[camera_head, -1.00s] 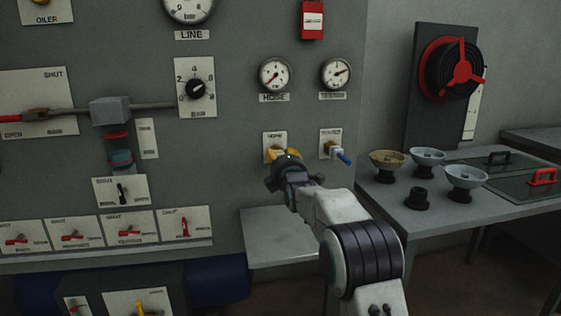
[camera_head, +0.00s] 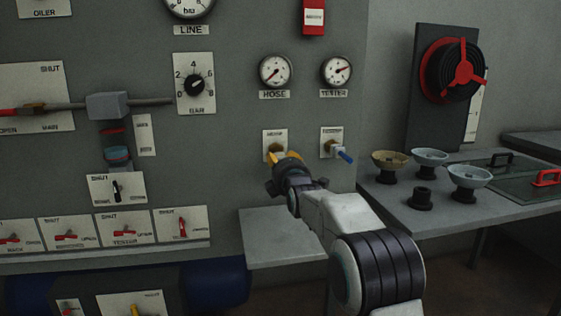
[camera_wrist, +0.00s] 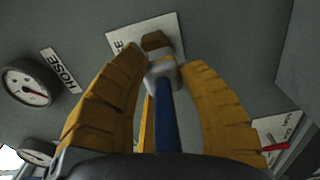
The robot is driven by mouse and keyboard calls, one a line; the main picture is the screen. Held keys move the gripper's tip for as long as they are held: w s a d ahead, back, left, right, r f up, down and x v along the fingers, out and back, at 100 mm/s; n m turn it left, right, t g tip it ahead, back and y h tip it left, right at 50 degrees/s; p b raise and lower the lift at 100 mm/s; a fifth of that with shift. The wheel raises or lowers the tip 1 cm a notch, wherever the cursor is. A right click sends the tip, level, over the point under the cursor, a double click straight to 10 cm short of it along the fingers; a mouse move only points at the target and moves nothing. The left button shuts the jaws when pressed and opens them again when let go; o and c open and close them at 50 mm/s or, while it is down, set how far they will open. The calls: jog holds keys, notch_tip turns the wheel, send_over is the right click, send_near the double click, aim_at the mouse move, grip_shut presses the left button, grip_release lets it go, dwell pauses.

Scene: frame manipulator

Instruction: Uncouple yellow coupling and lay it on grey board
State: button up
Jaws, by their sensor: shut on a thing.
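My gripper (camera_head: 283,160) is at the HOSE plate (camera_head: 281,136) on the panel. In the wrist view its yellow fingers (camera_wrist: 160,64) are shut on a coupling with a pale grey collar and a blue stem (camera_wrist: 166,118). I see no clear yellow on the coupling itself. It is in line with a brown port (camera_wrist: 156,41); I cannot tell whether they touch. A similar blue-ended coupling (camera_head: 343,155) sits on the neighbouring port to the right. A flat grey board (camera_head: 270,226) juts out below the panel.
A grey table (camera_head: 400,200) at right holds several bowls (camera_head: 430,157) and a black cup-like piece (camera_head: 420,199). A black reel with a red handle (camera_head: 461,65) stands behind it. Red levers (camera_head: 183,228) line the lower panel. The grey board's top looks clear.

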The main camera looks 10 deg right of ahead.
jog(key=shift+s+b, duration=0.7)
jog(key=shift+s, duration=0.1)
jog(key=shift+s, duration=0.15)
